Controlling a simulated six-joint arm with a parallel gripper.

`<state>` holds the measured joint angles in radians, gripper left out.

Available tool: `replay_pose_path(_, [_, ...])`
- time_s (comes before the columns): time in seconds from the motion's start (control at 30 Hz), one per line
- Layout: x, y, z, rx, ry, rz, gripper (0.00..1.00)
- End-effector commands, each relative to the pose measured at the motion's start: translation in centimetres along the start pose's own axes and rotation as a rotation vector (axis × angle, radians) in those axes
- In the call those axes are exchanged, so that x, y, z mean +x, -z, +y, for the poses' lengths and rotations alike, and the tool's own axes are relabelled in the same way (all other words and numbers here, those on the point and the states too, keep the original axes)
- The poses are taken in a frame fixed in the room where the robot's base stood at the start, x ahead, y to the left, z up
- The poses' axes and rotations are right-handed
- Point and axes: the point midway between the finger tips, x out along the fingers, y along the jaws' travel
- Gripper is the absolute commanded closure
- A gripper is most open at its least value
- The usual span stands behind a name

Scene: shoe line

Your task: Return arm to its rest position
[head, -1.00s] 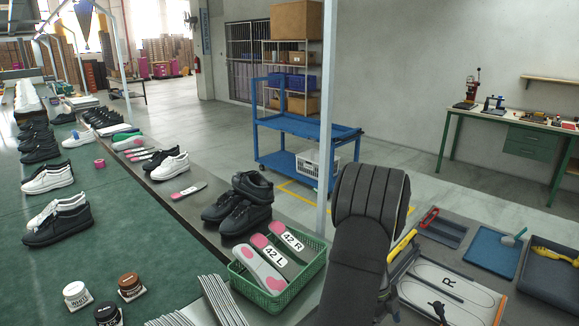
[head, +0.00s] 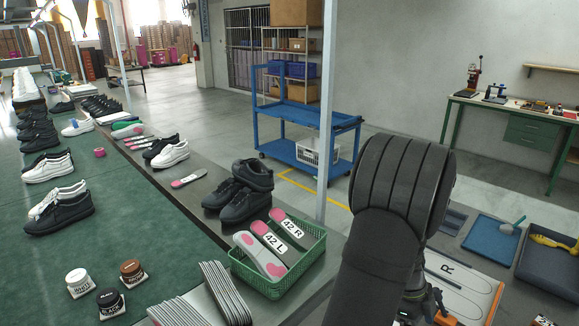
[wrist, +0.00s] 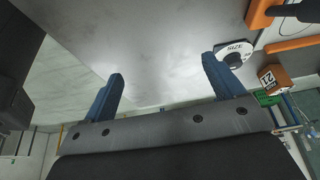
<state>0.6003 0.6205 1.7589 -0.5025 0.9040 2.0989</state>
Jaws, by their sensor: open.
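My arm (head: 385,240) rises from the bottom edge of the head view, right of centre, as a bulky dark padded link. It hides most of my gripper there. In the wrist view my gripper (wrist: 162,66) shows two blue fingers spread wide apart with nothing between them. A grey surface lies beyond the fingertips.
A green basket (head: 300,270) with insoles stands left of my arm. A board marked R (head: 446,268) and a blue tray (head: 490,243) lie right of it. A metal post (head: 326,120) stands behind.

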Motion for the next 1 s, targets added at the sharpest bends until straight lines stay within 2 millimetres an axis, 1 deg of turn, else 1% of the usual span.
replay_pose_path(0.03, [-0.2, 1.1, 0.3, 0.005, 0.001, 0.000, 0.14])
replay_pose_path(0.13, [-0.6, 3.0, 0.9, 0.005, 0.001, 0.000, 0.14])
replay_pose_path(0.37, [-4.8, 4.5, 0.7, 0.002, 0.005, 0.000, 0.14])
replay_pose_path(0.43, [-5.8, 3.5, 0.3, -0.040, 0.019, -0.001, 0.14])
replay_pose_path(0.7, [-7.6, -1.5, -1.1, -0.207, 0.085, 0.000, 0.14])
replay_pose_path(1.0, [-9.8, -7.1, -2.1, -0.383, 0.160, -0.001, 0.14])
